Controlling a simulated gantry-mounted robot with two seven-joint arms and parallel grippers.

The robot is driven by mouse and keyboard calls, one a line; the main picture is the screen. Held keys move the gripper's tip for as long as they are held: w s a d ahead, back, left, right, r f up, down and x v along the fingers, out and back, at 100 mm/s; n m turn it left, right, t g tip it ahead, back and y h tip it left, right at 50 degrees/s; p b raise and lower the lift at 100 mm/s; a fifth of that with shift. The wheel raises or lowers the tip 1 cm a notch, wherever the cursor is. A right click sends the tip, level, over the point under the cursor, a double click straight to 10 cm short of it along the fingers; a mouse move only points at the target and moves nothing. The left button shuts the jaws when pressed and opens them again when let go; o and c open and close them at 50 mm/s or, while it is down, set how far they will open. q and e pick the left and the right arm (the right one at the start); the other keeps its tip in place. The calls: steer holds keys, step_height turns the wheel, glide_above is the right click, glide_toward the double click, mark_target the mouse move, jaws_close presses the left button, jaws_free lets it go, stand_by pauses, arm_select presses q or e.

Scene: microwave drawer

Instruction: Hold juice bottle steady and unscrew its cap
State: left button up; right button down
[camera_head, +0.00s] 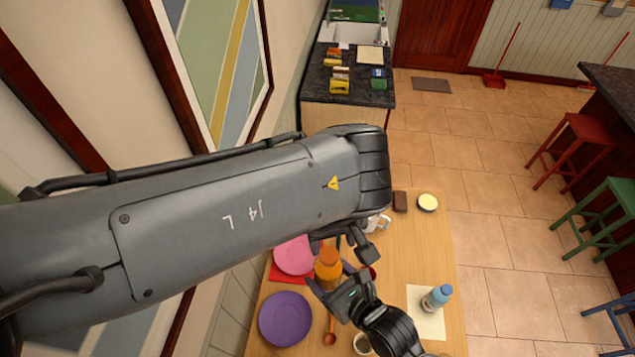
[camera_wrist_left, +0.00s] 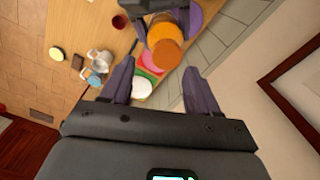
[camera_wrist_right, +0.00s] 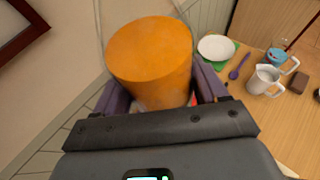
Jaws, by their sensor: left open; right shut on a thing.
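The orange juice bottle (camera_head: 327,270) is upright over the table's left part, with its orange cap (camera_wrist_left: 165,53) on top. My right gripper (camera_head: 331,283) is shut on the bottle's body from the near side. In the right wrist view the wide orange cap (camera_wrist_right: 150,50) rises between the fingers and hides most of the bottle. My left gripper (camera_head: 342,238) is open and empty, above and beyond the bottle. In the left wrist view its fingers (camera_wrist_left: 158,70) are spread, with the cap past their tips and apart from them. The left arm hides part of the table.
The wooden table (camera_head: 405,255) holds a pink plate (camera_head: 293,254), a purple plate (camera_head: 285,318), a wooden spoon (camera_head: 330,335), a blue-capped bottle (camera_head: 437,297) on a pale mat, and a white pitcher (camera_wrist_right: 265,79). A wall stands close on the left. The table's right middle is clear.

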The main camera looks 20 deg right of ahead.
mark_target(332, 251)
arm_select(q)
steer(key=shift+f, duration=1.95)
